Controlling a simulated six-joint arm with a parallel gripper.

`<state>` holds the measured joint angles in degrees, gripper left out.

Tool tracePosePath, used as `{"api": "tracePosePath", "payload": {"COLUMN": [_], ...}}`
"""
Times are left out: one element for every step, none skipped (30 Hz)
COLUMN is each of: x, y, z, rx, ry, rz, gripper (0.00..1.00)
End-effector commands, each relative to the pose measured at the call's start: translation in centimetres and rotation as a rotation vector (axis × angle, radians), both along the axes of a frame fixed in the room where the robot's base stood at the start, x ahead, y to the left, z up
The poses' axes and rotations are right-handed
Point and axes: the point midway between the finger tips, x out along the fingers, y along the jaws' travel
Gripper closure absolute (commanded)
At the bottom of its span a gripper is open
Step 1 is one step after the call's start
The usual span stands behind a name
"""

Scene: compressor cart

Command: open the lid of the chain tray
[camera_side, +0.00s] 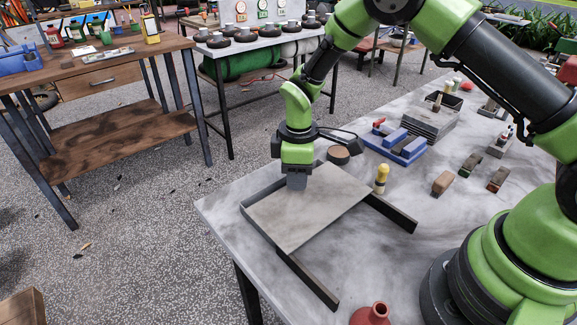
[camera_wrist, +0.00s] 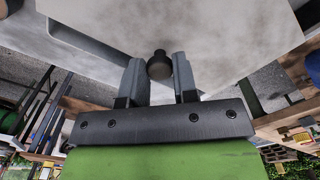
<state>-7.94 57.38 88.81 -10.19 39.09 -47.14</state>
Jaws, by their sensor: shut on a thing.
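The lid is a flat pale grey panel (camera_side: 305,208) over the far-left part of the chain tray, whose dark low walls (camera_side: 312,283) stick out toward the front and right. I cannot tell whether the lid rests on the walls or is slightly raised. My gripper (camera_side: 297,182) points down at the lid's far edge. In the wrist view, a dark round knob (camera_wrist: 159,66) is between the two fingers of my gripper (camera_wrist: 158,76), against the pale lid (camera_wrist: 205,35). The fingers are shut on it. The chain is not seen.
A yellow-topped bottle (camera_side: 381,179) and a round wooden-topped pot (camera_side: 339,154) stand close behind the tray. A blue tray with blocks (camera_side: 395,145) and several brushes lie farther right. A red vase (camera_side: 370,314) stands at the front edge. Marble table (camera_side: 405,265) is bare right of the tray.

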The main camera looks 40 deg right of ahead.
Motion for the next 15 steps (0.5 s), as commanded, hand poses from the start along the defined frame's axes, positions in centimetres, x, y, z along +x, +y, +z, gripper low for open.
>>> {"api": "tracePosePath", "payload": {"x": [-0.9,-1.4,-2.1,-2.6,-3.1,-3.7,-4.3,-4.8,-5.5,-6.0,-6.6,-7.2,-7.6,-8.0,-8.4], "y": [0.0,0.0,0.0,0.0,0.0,0.0,0.0,0.0,0.1,0.1,0.1,0.1,0.1,0.1,0.1], "z": [0.0,0.0,0.0,0.0,0.0,0.0,0.0,0.0,0.0,0.0,0.0,0.0,0.0,-0.1,0.0], "rx": [0.0,0.0,0.0,0.0,0.001,0.0,0.0,0.001,0.0,0.001,0.0,0.001,0.0,0.001,0.001], "ry": [0.004,0.006,0.007,0.007,0.006,0.006,0.006,0.006,0.006,0.006,0.007,0.006,0.006,0.006,0.006], "rz": [0.0,0.0,0.001,0.0,-0.001,0.0,0.0,-0.001,0.0,0.0,-0.001,0.0,0.0,-0.001,-0.002], "gripper": [1.0,1.0,1.0,1.0,1.0,1.0,1.0,1.0,1.0,1.0,1.0,1.0,1.0,1.0,1.0]}}
